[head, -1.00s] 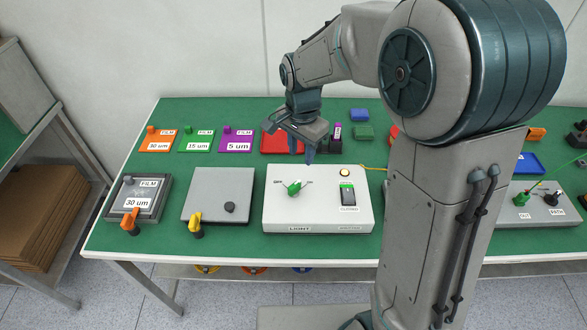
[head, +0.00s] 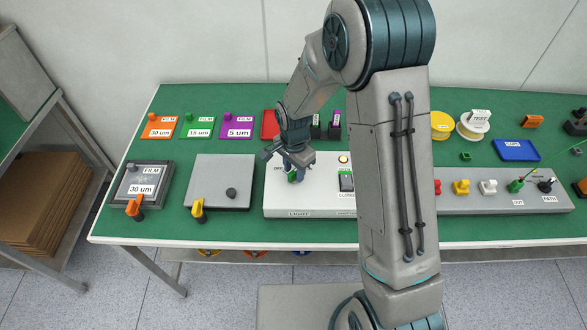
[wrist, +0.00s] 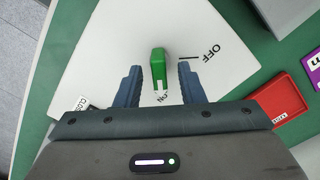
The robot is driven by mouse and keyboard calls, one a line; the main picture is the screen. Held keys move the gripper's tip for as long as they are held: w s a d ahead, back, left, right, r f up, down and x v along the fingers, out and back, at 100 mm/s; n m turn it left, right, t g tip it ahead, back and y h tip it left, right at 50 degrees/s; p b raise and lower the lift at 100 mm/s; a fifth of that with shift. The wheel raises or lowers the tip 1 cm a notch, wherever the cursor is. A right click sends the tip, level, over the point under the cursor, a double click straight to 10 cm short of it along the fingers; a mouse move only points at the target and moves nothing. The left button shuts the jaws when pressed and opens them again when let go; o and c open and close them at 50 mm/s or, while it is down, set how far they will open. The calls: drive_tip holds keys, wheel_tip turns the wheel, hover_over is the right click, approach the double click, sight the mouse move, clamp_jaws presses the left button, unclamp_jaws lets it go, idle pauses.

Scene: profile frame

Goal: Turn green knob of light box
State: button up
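The white light box (head: 320,198) stands on the green table, with "LIGHT" on its front edge. Its green knob (head: 292,176) is on the left part of the top, partly hidden by my gripper in the head view.
A red tray (wrist: 278,102) and film boxes (head: 198,125) lie behind.

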drive_tip(key=shift+f, duration=0.5)
clamp_jaws()
